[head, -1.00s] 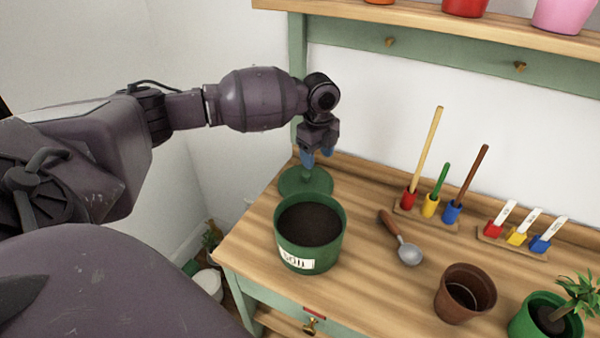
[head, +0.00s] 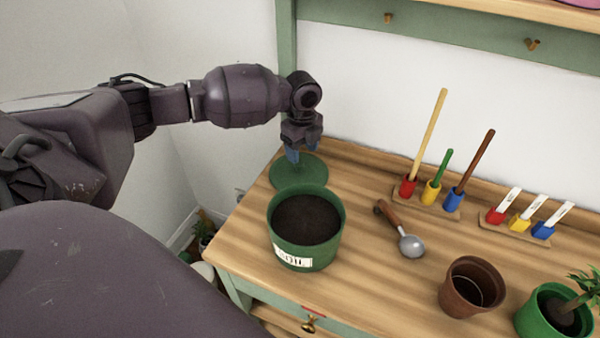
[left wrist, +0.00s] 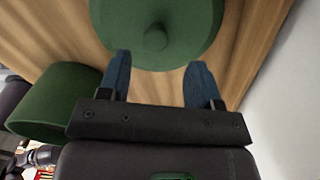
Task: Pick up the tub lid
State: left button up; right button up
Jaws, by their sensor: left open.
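The green tub lid (head: 287,178) lies flat on the wooden bench top, behind the soil tub. In the left wrist view the lid (left wrist: 190,25) shows a round knob (left wrist: 155,38) at its middle. My left gripper (head: 303,152) is over the lid, with its blue fingers pointing down. In the left wrist view the left gripper (left wrist: 158,75) is open and empty, and the knob lies ahead of the gap between the fingers. The green soil tub (head: 305,254) stands open in front of the lid, full of dark soil. My right gripper is not in view.
A scoop (head: 408,244) lies right of the tub. Beyond it stand a rack of colored tools (head: 430,196) and a rack of labels (head: 515,232). A brown pot (head: 468,288) and a potted plant (head: 550,318) stand at the right. The wall is close behind.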

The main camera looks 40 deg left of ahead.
aim_at(299, 169)
pick_arm(q)
jog(key=f, duration=0.3)
jog(key=f+b, duration=0.1)
jog(key=shift+s+a+f, duration=0.25)
jog(key=shift+a+f, duration=0.05)
jog(key=shift+a, duration=0.05)
jog(key=shift+f, duration=0.3)
jog(key=shift+r, duration=0.1)
jog(key=shift+c, duration=0.3)
grip_shut()
